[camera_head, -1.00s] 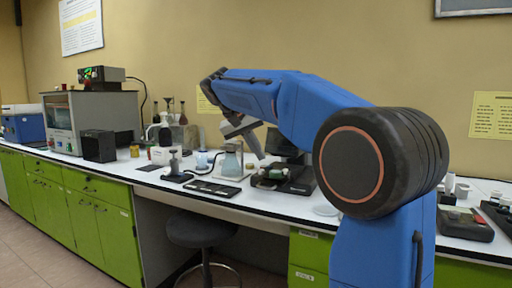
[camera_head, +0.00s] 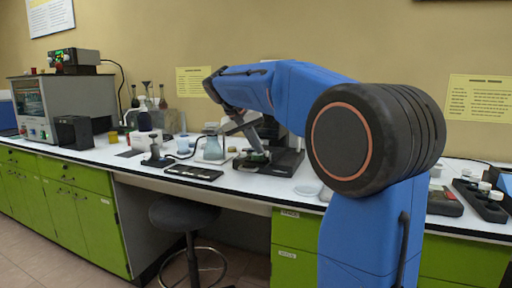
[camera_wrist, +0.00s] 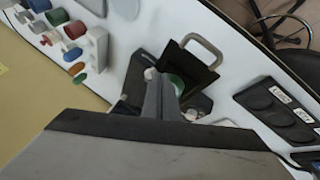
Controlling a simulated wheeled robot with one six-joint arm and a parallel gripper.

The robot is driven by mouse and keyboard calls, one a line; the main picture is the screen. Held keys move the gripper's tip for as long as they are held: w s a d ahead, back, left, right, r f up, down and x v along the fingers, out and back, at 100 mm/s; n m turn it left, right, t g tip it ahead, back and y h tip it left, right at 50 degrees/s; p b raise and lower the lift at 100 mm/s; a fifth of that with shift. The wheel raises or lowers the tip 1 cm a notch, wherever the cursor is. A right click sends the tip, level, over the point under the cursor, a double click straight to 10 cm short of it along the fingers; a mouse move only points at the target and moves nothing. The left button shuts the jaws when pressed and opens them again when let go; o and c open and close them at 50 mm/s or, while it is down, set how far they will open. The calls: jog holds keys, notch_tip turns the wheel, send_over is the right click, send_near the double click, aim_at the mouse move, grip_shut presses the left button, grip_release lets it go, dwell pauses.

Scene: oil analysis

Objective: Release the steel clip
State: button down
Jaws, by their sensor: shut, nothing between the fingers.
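In the wrist view, my gripper (camera_wrist: 163,92) is a narrow grey pair of fingers, shut and empty, above a black device (camera_wrist: 187,68) on the white bench. A green round part (camera_wrist: 175,84) shows just beside the fingertips, partly hidden by them. A grey metal loop (camera_wrist: 204,48) stands at the far edge of the device, apart from the fingers; I cannot tell whether it is the steel clip. In the head view, my gripper (camera_head: 255,153) is small and low over the same black device (camera_head: 284,164). The clip cannot be made out there.
A glass flask (camera_head: 212,150) and a dark flat tray (camera_head: 193,173) stand left of the device. A black block with labelled round wells (camera_wrist: 277,110) and several coloured caps (camera_wrist: 74,30) lie around it. A stool (camera_head: 187,213) is below the bench.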

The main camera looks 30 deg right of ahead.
aim_at(269, 155)
jog(key=shift+s+d+n+t, duration=0.15)
jog(key=shift+s+n+t, duration=0.2)
jog(key=shift+n, duration=0.25)
jog(key=shift+s+n+t, duration=0.25)
jog(key=shift+n, duration=0.05)
jog(key=n, duration=0.1)
jog(key=s+d+n+t+y, duration=0.1)
jog(key=n, duration=0.1)
jog(key=shift+s+d+t, duration=0.1)
jog(key=shift+s+t, duration=0.2)
jog(key=shift+s+d+n+t+y, duration=0.3)
jog(key=shift+d+n+t+y, duration=0.15)
jog(key=shift+n, duration=0.5)
jog(key=shift+s+d+n+t+y, duration=0.25)
jog(key=shift+d+n+y, duration=0.25)
jog(key=shift+n, duration=0.4)
jog(key=shift+s+d+n+t+y, duration=0.3)
jog(key=shift+n+y, duration=0.25)
jog(key=shift+n, duration=0.4)
jog(key=shift+w, duration=0.15)
jog(key=shift+w+a, duration=0.2)
jog(key=shift+w, duration=0.45)
jog(key=shift+a, duration=0.1)
